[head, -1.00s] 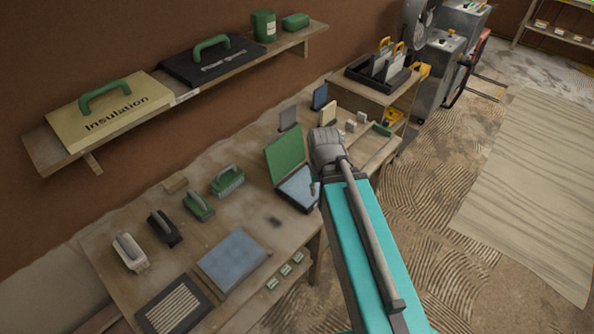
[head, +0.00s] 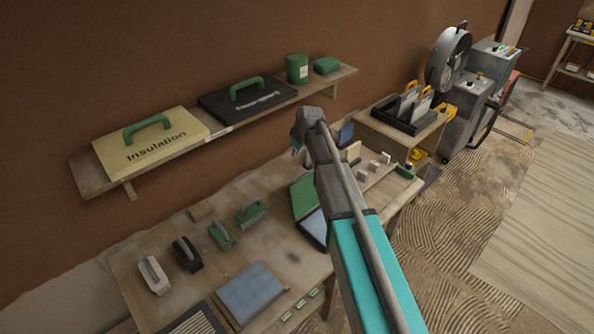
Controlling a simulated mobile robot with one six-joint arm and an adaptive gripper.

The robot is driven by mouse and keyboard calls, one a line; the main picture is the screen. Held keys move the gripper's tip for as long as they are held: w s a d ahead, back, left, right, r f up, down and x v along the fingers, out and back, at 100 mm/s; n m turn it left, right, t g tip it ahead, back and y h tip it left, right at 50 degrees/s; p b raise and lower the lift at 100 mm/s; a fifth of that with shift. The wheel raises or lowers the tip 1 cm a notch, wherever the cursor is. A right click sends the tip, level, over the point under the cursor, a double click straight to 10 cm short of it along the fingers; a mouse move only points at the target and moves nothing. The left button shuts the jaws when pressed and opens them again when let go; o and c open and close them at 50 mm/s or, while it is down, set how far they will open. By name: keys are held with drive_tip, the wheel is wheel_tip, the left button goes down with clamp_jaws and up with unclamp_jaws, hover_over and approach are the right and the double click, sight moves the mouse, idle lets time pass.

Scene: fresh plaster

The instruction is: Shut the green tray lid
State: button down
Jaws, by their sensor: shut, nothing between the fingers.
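The green tray lid (head: 303,197) stands raised at the back edge of its tray (head: 316,227), on the workbench. The tray is open, with a pale blue-grey inside, and my arm hides its right part. My gripper (head: 296,151) shows only as a small tip below my wrist, above and behind the lid in the picture. It is shut and empty, and looks apart from the lid. My arm crosses the view from the lower right.
A wall shelf (head: 225,130) holds an insulation board, a black case and green containers. A black rack (head: 410,115) stands at the right.

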sight(306, 189)
drive_tip(key=shift+f, duration=0.1)
idle(0.3)
drive_tip(key=b+x, duration=1)
drive_tip(key=s+d, duration=0.2)
drive_tip(key=s, duration=0.1)
drive_tip(key=shift+s+d, duration=0.2)
drive_tip(key=shift+d, duration=0.1)
idle(0.3)
drive_tip(key=shift+s+d, duration=0.1)
drive_tip(key=shift+s, duration=0.05)
idle(0.5)
drive_tip(key=shift+s+r, duration=0.15)
drive_tip(key=shift+r, duration=0.05)
